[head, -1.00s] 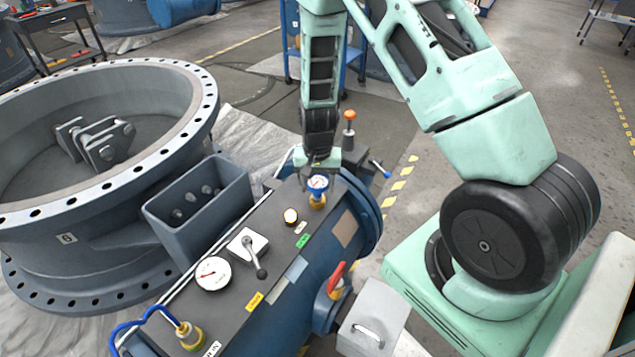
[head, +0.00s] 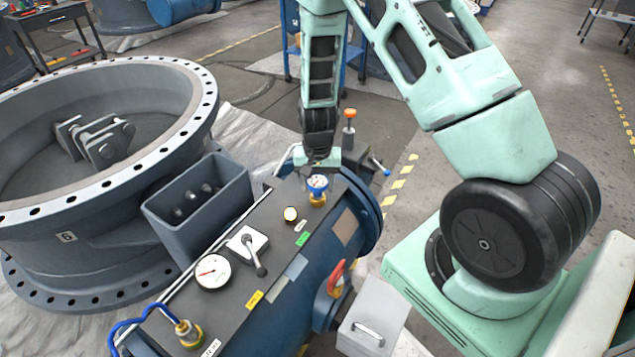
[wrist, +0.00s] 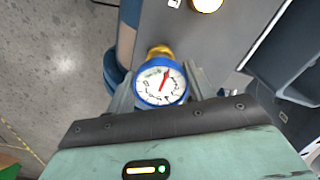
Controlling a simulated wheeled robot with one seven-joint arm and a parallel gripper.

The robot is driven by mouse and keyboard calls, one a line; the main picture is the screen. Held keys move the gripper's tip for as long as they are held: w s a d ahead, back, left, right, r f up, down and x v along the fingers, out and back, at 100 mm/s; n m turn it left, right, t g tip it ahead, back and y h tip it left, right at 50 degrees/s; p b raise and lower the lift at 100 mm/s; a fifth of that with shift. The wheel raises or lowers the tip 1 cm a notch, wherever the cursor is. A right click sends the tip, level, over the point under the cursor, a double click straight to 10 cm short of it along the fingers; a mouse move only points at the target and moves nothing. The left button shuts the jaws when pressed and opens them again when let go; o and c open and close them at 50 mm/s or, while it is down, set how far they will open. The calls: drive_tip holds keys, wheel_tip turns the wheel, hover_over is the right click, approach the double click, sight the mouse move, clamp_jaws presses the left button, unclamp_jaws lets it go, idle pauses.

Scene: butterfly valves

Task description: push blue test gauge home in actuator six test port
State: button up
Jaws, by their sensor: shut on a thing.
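The blue test gauge (head: 317,184) has a blue rim, a white dial and a red needle. It stands above a brass fitting (head: 317,199) at the far end of the actuator's dark top plate. My gripper (head: 316,172) is at the gauge, coming down from above and behind it. In the wrist view the gauge (wrist: 161,82) sits between the two fingers of my gripper (wrist: 160,90), which are shut on it. The brass (wrist: 160,51) shows just beyond the rim. How deep the gauge sits in the port is hidden.
The actuator plate (head: 275,268) also carries a white gauge (head: 213,272), a lever (head: 256,256) and a brass fitting with blue hose (head: 187,332). An orange-topped post (head: 349,127) stands close behind my gripper. A large flanged valve body (head: 190,120) fills the left.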

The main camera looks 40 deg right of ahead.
sight(317, 181)
drive_tip(key=shift+f, duration=0.15)
drive_tip(key=o, duration=1.5)
drive_tip(key=shift+r+p, duration=3.25)
drive_tip(key=shift+r, duration=0.55)
